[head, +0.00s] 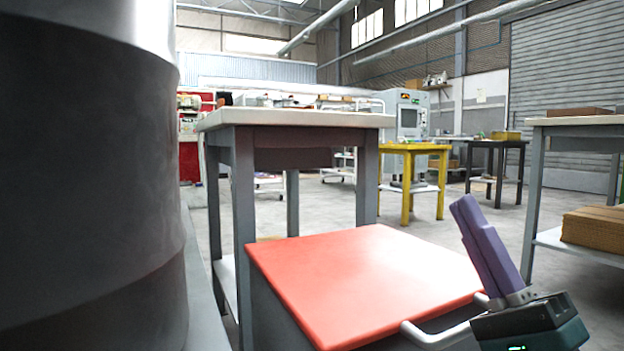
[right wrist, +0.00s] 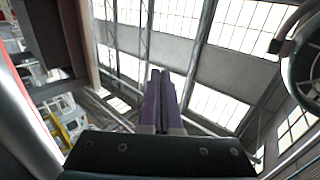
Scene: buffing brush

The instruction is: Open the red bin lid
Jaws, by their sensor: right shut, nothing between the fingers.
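The red bin lid (head: 365,280) lies flat and closed on a grey bin (head: 275,315) at the lower middle of the head view. A pale bar handle (head: 445,335) sticks out at the lid's front right edge. My right gripper (head: 466,205) is at the lid's right side, its purple fingers pressed together and pointing up, with nothing between them. Its body overlaps the handle's right end in the picture; I cannot tell whether they touch. In the right wrist view, the shut fingers (right wrist: 161,75) point toward the ceiling. My left gripper is not in view.
A grey-legged worktable (head: 295,118) stands just behind the bin. A large dark drum (head: 85,190) blocks the left side. Another table (head: 575,121) with brown boxes (head: 595,230) is at right. A yellow table (head: 413,148) stands farther back, with open floor before it.

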